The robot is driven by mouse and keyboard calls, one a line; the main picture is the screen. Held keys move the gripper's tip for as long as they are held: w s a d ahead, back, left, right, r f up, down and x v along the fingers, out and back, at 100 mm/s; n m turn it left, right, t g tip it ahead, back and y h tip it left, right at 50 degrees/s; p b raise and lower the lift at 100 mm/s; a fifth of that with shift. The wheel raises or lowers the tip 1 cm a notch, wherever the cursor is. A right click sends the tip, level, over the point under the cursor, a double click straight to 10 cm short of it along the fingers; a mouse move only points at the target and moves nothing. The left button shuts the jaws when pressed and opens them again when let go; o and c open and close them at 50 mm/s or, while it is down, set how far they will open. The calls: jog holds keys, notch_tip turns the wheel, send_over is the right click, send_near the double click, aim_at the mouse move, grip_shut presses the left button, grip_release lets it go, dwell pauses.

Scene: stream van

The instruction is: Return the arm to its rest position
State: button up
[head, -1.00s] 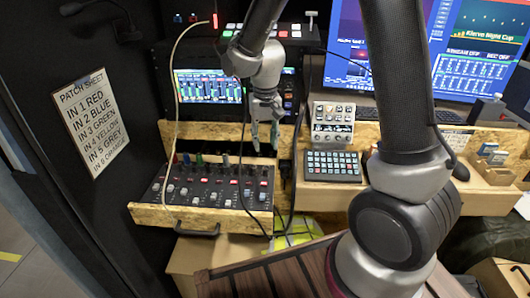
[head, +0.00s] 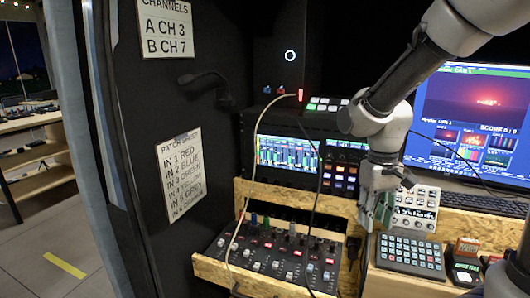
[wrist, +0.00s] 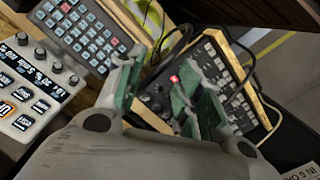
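My arm comes in from the upper right of the head view. My gripper (head: 378,215) hangs fingers down in front of the shelf, between the mixer drawer and the keypad. In the wrist view its two green-padded fingers (wrist: 163,95) stand apart, and I see nothing held between them. The mixer (head: 265,262) lies below and left of the gripper, and it shows behind the fingers in the wrist view.
A white knob panel (head: 417,208) stands just right of the gripper, with a button keypad (head: 411,254) in front of it. A monitor (head: 473,128) stands at right. Cables (head: 312,185) hang left of the gripper. A black wall panel (head: 150,130) closes the left; open floor (head: 45,240) lies beyond.

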jog(key=s+d+r+m+t, duration=0.2)
jog(key=s+d+r+t, duration=0.3)
jog(key=s+d+r, duration=0.4)
jog(key=s+r, duration=0.3)
jog(key=shift+s, duration=0.25)
jog(key=shift+d, duration=0.1)
dwell(1.4)
